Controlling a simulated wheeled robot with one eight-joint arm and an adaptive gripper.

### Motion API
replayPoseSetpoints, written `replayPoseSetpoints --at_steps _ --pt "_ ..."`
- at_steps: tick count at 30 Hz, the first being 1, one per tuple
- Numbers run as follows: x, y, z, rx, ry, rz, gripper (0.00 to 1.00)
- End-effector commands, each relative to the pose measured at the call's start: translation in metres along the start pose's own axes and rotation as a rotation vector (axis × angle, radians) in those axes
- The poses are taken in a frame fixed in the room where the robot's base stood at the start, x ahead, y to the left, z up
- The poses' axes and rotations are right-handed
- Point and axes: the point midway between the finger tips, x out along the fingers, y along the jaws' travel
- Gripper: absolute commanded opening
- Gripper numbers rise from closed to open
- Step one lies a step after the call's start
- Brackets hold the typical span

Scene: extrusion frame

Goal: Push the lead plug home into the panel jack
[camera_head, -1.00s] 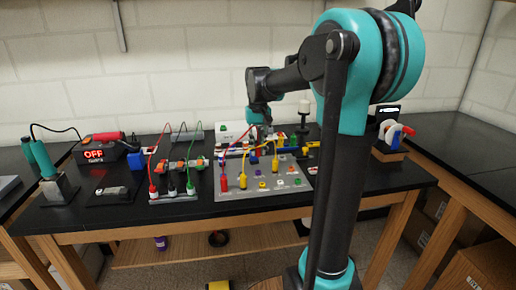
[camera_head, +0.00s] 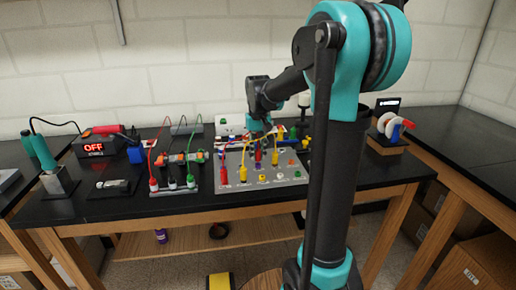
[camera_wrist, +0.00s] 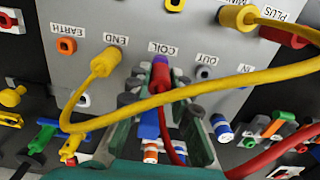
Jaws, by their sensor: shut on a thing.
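My gripper (camera_wrist: 160,112) is shut on a red plug (camera_wrist: 160,79), which sits between its fingers with a red lead trailing below. The plug's tip lines up with the purple jack (camera_wrist: 159,62) beside the COIL label on the grey panel (camera_wrist: 185,35). The plug and jack overlap in the wrist view, so how deep the plug sits cannot be told. In the head view my gripper (camera_head: 259,140) is just above the panel (camera_head: 290,184), over the purple jack (camera_head: 258,167). A yellow lead (camera_wrist: 190,94) crosses the gripper in the wrist view.
A yellow plug (camera_wrist: 104,62) stands in END; a red plug (camera_wrist: 284,38) and a yellow plug (camera_wrist: 238,18) stand near PLUS. The EARTH (camera_wrist: 67,46) and OUT (camera_wrist: 204,73) jacks are bare. A strip with several plugs (camera_head: 175,186) lies left of the panel.

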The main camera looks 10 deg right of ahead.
Motion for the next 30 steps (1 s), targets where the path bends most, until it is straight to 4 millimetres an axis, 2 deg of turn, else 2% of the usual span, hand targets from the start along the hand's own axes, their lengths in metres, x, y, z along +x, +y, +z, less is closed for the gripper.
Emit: replayPoseSetpoints --at_steps 7,30 --pt "0.0073 0.0000 0.0004 0.000 0.000 0.000 0.00" --pt "0.0074 0.0000 0.0003 0.000 0.000 0.000 0.00"
